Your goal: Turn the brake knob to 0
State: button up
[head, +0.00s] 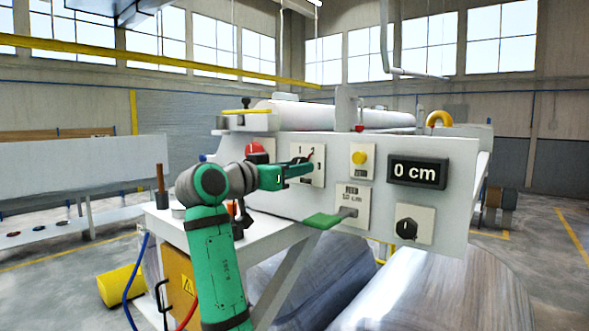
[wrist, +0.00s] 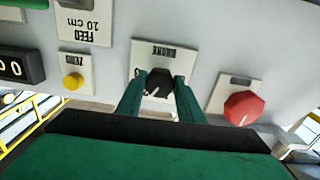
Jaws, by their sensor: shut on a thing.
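The brake knob (wrist: 158,83) is black with a pale pointer line and sits on a white plate (wrist: 139,56) labelled BRAKE, upside down in the wrist view. The pointer slants to the lower left in that view. My gripper (wrist: 158,86) is shut on the knob, one green finger on each side. In the head view my gripper (head: 301,172) is at the plate (head: 308,150) marked 1 and 2, and it hides most of the knob. I cannot make out a 0 clearly.
A red mushroom button (wrist: 244,107) is beside the brake plate, and a yellow button (wrist: 73,82) is on the other side. The display (head: 417,172) reads 0 cm. A FEED plate (head: 351,197) and another black knob (head: 406,228) are on the same panel.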

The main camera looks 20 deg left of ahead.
jog(key=n, duration=2.3)
jog(key=shift+d+r+n, duration=0.1)
jog(key=shift+r+n, duration=0.05)
jog(key=shift+n, duration=0.15)
dwell(0.5)
jog(key=o, duration=1.1)
jog(key=shift+c, duration=0.2)
jog(key=v, duration=1.1)
